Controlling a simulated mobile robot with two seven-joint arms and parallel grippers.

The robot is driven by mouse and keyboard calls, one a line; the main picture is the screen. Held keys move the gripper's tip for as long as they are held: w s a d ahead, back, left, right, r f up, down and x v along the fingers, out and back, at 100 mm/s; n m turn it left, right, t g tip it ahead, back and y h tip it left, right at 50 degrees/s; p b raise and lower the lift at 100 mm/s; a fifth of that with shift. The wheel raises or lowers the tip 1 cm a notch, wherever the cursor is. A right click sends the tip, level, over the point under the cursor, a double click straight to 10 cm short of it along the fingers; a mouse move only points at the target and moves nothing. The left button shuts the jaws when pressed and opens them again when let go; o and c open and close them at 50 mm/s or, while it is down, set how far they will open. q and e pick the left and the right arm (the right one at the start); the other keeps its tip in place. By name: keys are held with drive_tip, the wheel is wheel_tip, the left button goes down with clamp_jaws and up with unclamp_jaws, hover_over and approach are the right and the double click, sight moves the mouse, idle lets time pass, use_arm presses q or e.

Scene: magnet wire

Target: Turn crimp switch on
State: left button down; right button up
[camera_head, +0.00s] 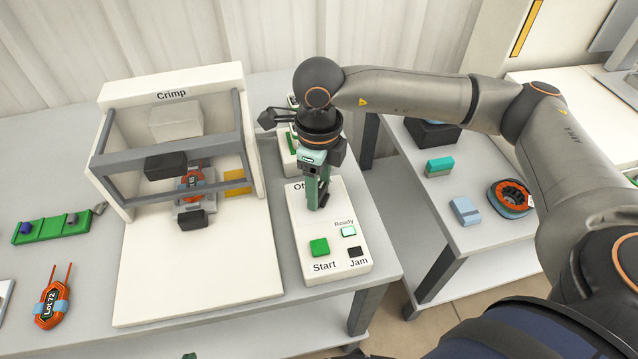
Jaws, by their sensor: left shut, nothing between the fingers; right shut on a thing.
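The white control box (295,235) stands at the right side of the table. Its upper part bears a label starting "Of", partly covered by my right gripper. My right gripper (318,203) points down onto this upper part, its green fingers shut on the crimp switch, which they hide almost wholly. I cannot tell the switch's position. Below are a green Start button (319,247), a pale lit Ready lamp (348,231) and a dark Jam lamp (355,252). Only a small green tip of my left gripper (189,356) shows at the bottom edge, shut and empty.
The Crimp machine (120,170) stands left of the box, with an orange piece (193,182) inside. A second table (490,232) at right holds small blocks and an orange-black coil (511,198).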

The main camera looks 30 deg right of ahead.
drive_tip(key=o, duration=1.4)
drive_tip(key=shift+r, duration=0.1)
wheel_tip(320, 180, up, 12)
drive_tip(key=shift+r+p, duration=0.2)
drive_tip(key=shift+p, duration=0.65)
